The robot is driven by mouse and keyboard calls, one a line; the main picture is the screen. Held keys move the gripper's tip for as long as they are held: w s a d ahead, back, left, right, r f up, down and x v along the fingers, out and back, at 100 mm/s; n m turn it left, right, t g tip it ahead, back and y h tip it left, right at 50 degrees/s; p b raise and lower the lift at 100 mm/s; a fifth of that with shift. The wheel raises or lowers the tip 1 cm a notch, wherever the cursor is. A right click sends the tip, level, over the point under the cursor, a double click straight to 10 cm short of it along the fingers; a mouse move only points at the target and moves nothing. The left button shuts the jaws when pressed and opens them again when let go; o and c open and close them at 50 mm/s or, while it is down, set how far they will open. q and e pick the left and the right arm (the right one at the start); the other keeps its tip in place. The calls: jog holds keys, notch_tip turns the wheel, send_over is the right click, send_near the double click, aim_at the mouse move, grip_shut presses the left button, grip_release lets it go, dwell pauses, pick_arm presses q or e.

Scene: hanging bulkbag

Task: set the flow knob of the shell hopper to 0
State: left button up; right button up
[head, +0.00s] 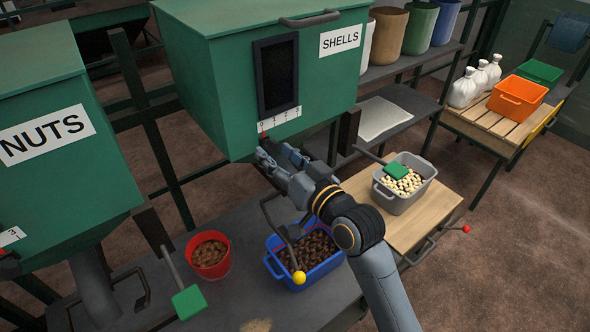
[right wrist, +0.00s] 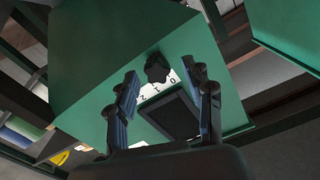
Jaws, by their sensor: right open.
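The green shell hopper (head: 225,95) bears a SHELLS label, a dark window and a white number scale (head: 280,119). A small red mark (head: 263,134) shows below the 0 end of the scale. My right gripper (head: 272,154) is just below the scale and hides most of the knob in the head view. In the right wrist view the dark flow knob (right wrist: 157,67) lies between the two spread fingers of the open right gripper (right wrist: 163,78). It is close to the 0; contact with the fingers cannot be told. My left gripper is not in view.
The nuts hopper (head: 60,160) is at the left. Below stand a red bucket (head: 211,262), a blue crate (head: 275,272) of brown contents and a grey bin (head: 397,206) with a green scoop (head: 396,170). A dark frame post (head: 348,131) is right of the gripper.

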jog(key=v, duration=1)
jog(key=shift+s, duration=0.2)
jog(key=w+d+f+m+g+h, duration=0.1)
jog(key=w+d+f+h, duration=0.1)
jog(key=f, duration=0.7)
jog(key=w+d+f+m+g+h, duration=0.1)
jog(key=w+d+f+h, duration=0.1)
jog(key=f, duration=0.8)
jog(key=s+d+f+g+h+b, duration=0.1)
jog(key=s+d+f+g+h, duration=0.15)
jog(key=f, duration=0.95)
jog(key=s+d+f+g+h+b, duration=0.1)
jog(key=s+d+f, duration=0.2)
jog(key=f, duration=0.9)
jog(key=s+d+f+g, duration=0.2)
jog(key=s+d+f, duration=0.2)
jog(key=s+f, duration=0.45)
jog(key=s+d+f+g+h, duration=0.1)
jog(key=s+d+f+g, duration=0.1)
jog(key=s+f, duration=0.4)
jog(key=s+d+f+g+h, duration=0.1)
jog(key=s+f, duration=0.6)
jog(key=s, duration=0.7)
jog(key=s+d+f+g+h+b, duration=0.1)
jog(key=s+d+f+g, duration=0.2)
jog(key=s+f, duration=0.3)
jog(key=s, duration=0.4)
jog(key=shift+d+f+n, duration=0.25)
jog(key=shift+n, duration=0.15)
